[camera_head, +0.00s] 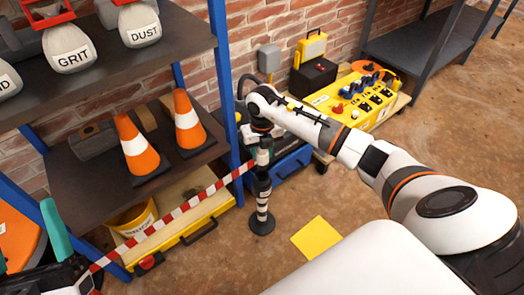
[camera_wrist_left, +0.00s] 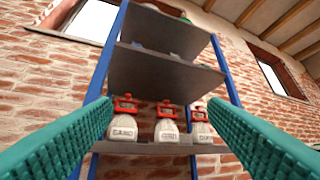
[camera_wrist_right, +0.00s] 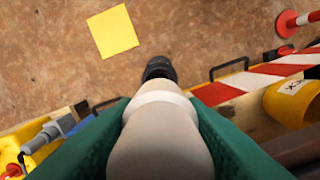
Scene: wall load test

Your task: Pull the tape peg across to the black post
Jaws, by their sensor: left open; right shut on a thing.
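My right gripper (camera_head: 262,140) is above the black post (camera_head: 262,195), which has white bands and a round black base. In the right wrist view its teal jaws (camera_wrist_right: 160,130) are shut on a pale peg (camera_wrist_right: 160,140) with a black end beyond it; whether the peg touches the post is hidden. The red-and-white tape (camera_head: 170,215) runs taut from the lower left up to the peg, and also shows in the right wrist view (camera_wrist_right: 250,80). My left gripper (camera_head: 28,245) is open and empty at the left edge; in the left wrist view its fingers (camera_wrist_left: 160,135) are wide apart, facing the shelves.
Shelves with traffic cones (camera_head: 138,147) and weights (camera_head: 69,52) stand at left. A yellow bucket (camera_head: 133,222) sits low behind the tape. A yellow square (camera_head: 317,238) lies on clear floor. A yellow panel (camera_head: 355,97) stands at the back. A red base (camera_wrist_right: 286,24) shows upper right.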

